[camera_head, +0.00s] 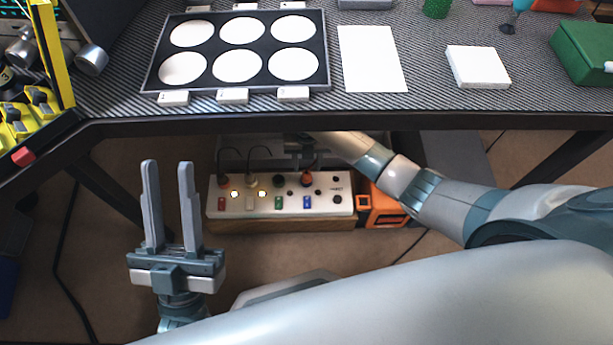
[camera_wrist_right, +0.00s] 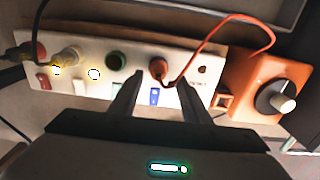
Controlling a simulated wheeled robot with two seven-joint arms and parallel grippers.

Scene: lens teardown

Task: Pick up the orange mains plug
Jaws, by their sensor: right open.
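The orange mains plug (camera_wrist_right: 158,68) sits in the white socket strip, above a blue switch, with an orange cable rising to the right. It also shows in the head view (camera_head: 307,181). My right gripper (camera_wrist_right: 160,83) is open, its two fingers on either side of the plug's line in the wrist view. I cannot tell whether they touch it. My left gripper (camera_head: 168,167) is open and empty, pointing up at the lower left.
The socket strip (camera_head: 335,203) also holds a dark red plug (camera_wrist_right: 36,51) and a white plug (camera_wrist_right: 69,57). An orange box with a knob (camera_wrist_right: 278,97) stands right of it. The table edge (camera_head: 440,122) overhangs the strip. A black tray (camera_head: 150,75) lies on the table.

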